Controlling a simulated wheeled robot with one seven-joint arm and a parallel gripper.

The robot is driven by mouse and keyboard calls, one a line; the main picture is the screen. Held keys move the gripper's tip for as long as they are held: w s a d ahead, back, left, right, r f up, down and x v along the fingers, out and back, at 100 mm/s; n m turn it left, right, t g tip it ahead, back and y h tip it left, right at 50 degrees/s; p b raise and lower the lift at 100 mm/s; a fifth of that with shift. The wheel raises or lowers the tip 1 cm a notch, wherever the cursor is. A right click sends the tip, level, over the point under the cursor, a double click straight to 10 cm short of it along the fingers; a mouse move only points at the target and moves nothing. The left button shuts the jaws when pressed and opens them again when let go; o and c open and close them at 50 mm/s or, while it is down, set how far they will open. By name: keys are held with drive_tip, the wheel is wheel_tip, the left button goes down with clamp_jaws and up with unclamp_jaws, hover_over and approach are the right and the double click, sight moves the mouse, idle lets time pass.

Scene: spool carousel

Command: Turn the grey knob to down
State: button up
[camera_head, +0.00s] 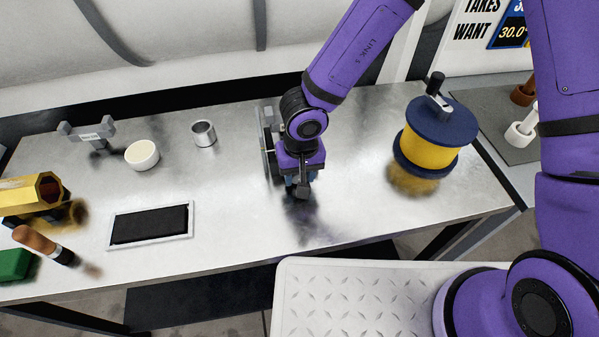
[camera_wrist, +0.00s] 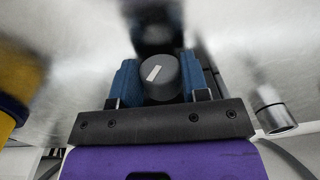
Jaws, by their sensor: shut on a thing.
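The grey knob (camera_wrist: 160,78) shows in the wrist view as a round dark grey cap with a white pointer line. The line is slanted, its upper end leaning right in that view. My gripper (camera_wrist: 158,88) is shut on the knob, with one blue finger on each side. In the head view my gripper (camera_head: 298,184) is low over the middle of the metal table, beside a grey upright panel (camera_head: 268,145). I cannot make out the knob in the head view; my gripper and arm cover that area.
A yellow spool with blue flanges (camera_head: 430,145) stands to the right on the table (camera_head: 240,225). A metal cup (camera_head: 204,134), a white bowl (camera_head: 142,155) and a black framed pad (camera_head: 150,225) are to the left. A brown-handled tool (camera_head: 40,243) lies at far left.

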drive_tip(key=h, duration=0.1)
drive_tip(key=t+h, duration=0.1)
drive_tip(key=h, duration=0.3)
drive_tip(key=shift+s+a, duration=0.1)
drive_tip(key=shift+a, duration=0.2)
drive_tip(key=shift+h, duration=0.3)
drive_tip(key=o, duration=0.9)
drive_tip(key=y, duration=0.3)
drive_tip(key=shift+d, duration=0.2)
drive_tip(key=y, duration=0.2)
drive_tip(key=g+y, duration=0.1)
drive_tip(key=y, duration=0.1)
drive_tip(key=shift+d+g+y, duration=0.2)
drive_tip(key=shift+g+y, duration=0.1)
drive_tip(key=shift+v, duration=5.4)
